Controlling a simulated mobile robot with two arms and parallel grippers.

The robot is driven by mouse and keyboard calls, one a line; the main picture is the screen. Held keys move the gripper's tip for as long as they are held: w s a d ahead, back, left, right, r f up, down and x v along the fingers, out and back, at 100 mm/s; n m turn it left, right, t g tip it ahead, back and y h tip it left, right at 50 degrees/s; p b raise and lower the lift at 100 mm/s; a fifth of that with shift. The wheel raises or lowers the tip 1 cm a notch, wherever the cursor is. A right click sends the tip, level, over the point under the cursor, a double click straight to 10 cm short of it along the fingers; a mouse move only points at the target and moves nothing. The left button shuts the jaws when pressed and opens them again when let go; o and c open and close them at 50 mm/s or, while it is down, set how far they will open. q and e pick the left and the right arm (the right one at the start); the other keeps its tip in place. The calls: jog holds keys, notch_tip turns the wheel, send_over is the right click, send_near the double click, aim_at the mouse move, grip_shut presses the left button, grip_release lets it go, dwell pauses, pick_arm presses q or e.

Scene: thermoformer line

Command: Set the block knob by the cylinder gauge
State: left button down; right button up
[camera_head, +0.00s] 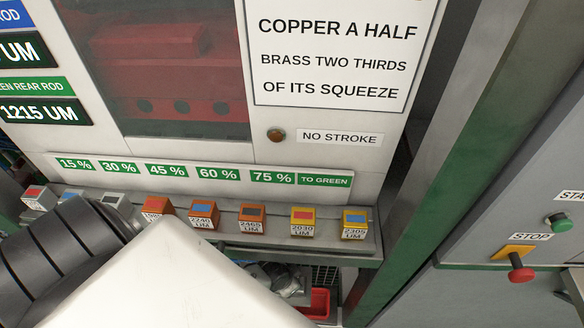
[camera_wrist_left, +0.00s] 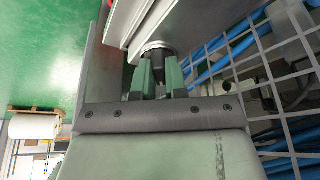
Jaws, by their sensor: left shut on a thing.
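In the left wrist view, my left gripper (camera_wrist_left: 160,75) has its two green fingers shut on a dark round knob (camera_wrist_left: 158,46). The knob sits at the end of a grey metal rail or housing, and the fingers hide most of it. In the head view my arm covers the lower left, and the gripper is hidden. I cannot make out a cylinder gauge for certain. My right gripper is in neither view.
Small blocks with UM labels, such as an orange one (camera_head: 252,217), stand on a ledge (camera_head: 300,246) below a percent strip (camera_head: 200,173). A sign (camera_head: 340,60) gives copper and brass squeeze fractions. A red stop button (camera_head: 520,268) is at right. A wire grid (camera_wrist_left: 275,60) flanks the gripper.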

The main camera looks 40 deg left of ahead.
pick_arm(q)
jog(key=shift+w+a+m+h+b, duration=0.1)
jog(key=shift+m+h+b, duration=0.35)
jog(key=shift+m, duration=0.85)
jog(key=c, duration=1.2)
grip_release()
jog(key=shift+o, duration=0.2)
